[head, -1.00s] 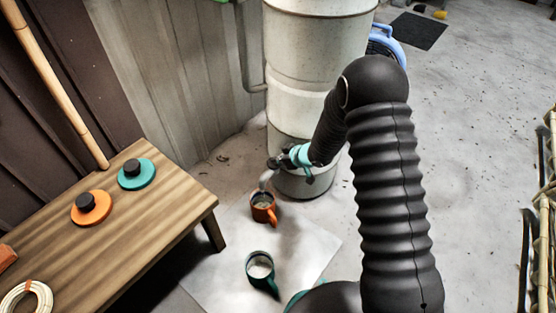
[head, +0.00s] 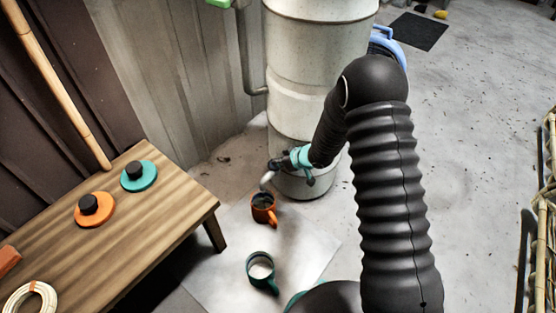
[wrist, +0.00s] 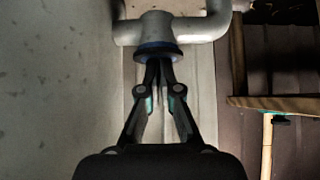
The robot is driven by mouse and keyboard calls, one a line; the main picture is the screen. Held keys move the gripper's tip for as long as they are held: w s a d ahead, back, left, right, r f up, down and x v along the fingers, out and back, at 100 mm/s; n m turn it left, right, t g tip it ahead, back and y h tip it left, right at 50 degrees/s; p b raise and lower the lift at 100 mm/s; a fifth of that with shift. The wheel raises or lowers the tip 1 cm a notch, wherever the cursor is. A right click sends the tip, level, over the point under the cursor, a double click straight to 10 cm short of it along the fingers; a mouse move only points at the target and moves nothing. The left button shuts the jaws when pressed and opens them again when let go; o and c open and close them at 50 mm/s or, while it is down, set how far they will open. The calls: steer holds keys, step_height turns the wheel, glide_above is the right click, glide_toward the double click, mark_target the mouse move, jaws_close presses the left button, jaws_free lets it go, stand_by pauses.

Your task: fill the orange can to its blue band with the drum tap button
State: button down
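The orange can (head: 264,213) stands upright on a pale mat below the spout of the drum tap (head: 267,180). Its inside looks dark; its blue band and water level cannot be made out. The drum (head: 305,100) stands against the wall. My gripper (head: 283,162) is at the tap, above and slightly right of the can. In the wrist view my gripper (wrist: 158,64) has its fingertips together, at the blue-rimmed button (wrist: 157,51) on the grey tap pipe (wrist: 190,30). The fingertips appear to touch it or nearly so; the exact gap is hidden.
A teal can (head: 260,268) with pale contents stands on the mat (head: 215,275) nearer to me. A wooden bench (head: 125,230) at left holds an orange disc (head: 95,209) and a teal disc (head: 138,175) with black knobs. Open floor lies to the right.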

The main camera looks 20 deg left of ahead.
step_height(320, 180, up, 4)
steer(key=shift+w+d+p, duration=0.1)
steer(key=shift+p, duration=0.9)
steer(key=v, duration=0.9)
steer(key=shift+d, duration=0.2)
